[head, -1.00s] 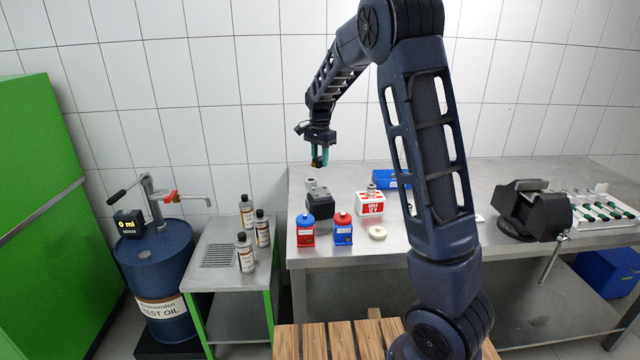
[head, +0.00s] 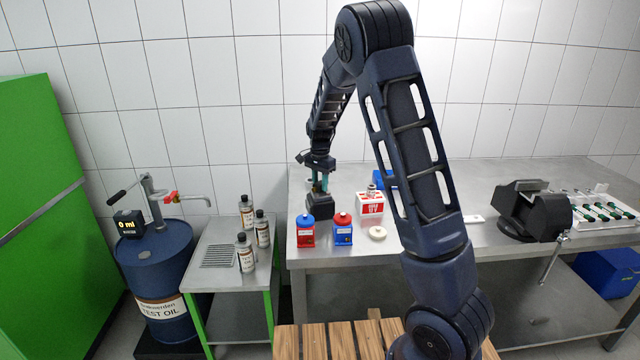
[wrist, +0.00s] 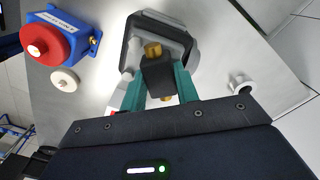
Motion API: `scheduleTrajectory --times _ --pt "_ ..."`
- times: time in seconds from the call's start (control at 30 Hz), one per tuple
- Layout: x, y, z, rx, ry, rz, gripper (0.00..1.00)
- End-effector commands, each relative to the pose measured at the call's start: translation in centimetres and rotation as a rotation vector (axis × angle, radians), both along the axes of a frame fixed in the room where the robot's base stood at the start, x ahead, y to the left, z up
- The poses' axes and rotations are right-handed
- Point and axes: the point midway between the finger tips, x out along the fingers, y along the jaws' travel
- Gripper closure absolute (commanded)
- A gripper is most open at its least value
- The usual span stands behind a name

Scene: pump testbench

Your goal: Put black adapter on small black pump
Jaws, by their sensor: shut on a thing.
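The small black pump (head: 320,208) stands on the steel bench, at the left end of its top. It also shows in the wrist view (wrist: 182,30), just beyond my fingertips. My gripper (head: 320,186) is directly above the pump, pointing down. In the wrist view my gripper's teal fingers (wrist: 160,88) are shut on the black adapter (wrist: 157,72), a dark block with brass ends. The adapter overlaps the pump in that view. I cannot tell whether its lower end touches the pump or is slightly above it. In the head view the adapter is too small to make out.
Two red-and-blue units (head: 306,235) (head: 342,233) stand in front of the pump. A cream disc (head: 377,233) lies to their right, and a red-and-white box (head: 370,204) stands behind it. A vise (head: 530,210) stands further right.

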Motion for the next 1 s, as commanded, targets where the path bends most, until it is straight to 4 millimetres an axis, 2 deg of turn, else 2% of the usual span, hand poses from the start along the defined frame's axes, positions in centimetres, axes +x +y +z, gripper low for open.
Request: scheduleTrajectory --times 0.2,0.23,0.3,0.33,0.6,0.73,0.87,1.0 --pt "0.0 0.0 -0.3 0.000 0.000 0.000 0.93" --pt "0.0 0.0 -0.3 0.000 0.000 0.000 0.64" --pt "0.0 0.0 -0.2 0.000 0.000 0.000 0.50" --pt "0.0 0.0 -0.2 0.000 0.000 0.000 0.48" --pt "0.0 0.0 -0.2 0.000 0.000 0.000 0.48" --pt "0.0 0.0 0.5 0.001 -0.001 0.000 0.48" --pt "0.1 0.0 2.4 0.003 -0.003 0.001 0.48" --pt "0.0 0.0 5.1 0.002 -0.004 0.000 0.48"
